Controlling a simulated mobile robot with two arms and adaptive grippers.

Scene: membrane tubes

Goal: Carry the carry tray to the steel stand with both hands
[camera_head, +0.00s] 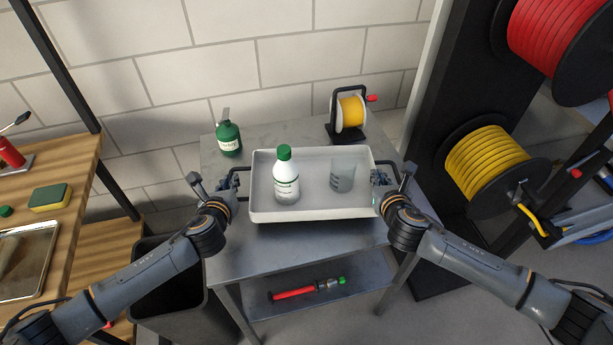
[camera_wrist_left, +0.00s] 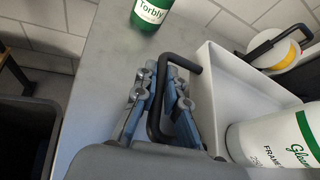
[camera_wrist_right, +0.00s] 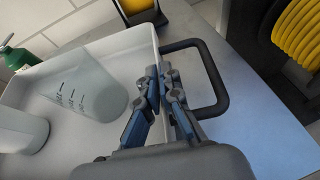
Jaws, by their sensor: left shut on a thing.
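The white carry tray (camera_head: 311,214) is over the grey steel stand (camera_head: 290,262), level; I cannot tell whether it touches the top. It holds a white bottle with a green cap (camera_head: 286,180) and a clear beaker (camera_head: 342,176), both upright. My left gripper (camera_head: 227,186) is shut on the tray's left black handle (camera_wrist_left: 156,110), with a finger on each side of its bar. My right gripper (camera_head: 385,184) is at the tray's right rim.
A green bottle (camera_head: 229,140) and a yellow reel (camera_head: 350,112) stand behind the tray on the stand. A red tool (camera_head: 294,293) lies on its lower shelf. A dark bin (camera_head: 165,293) is at left, a rack with yellow cable (camera_head: 487,162) at right.

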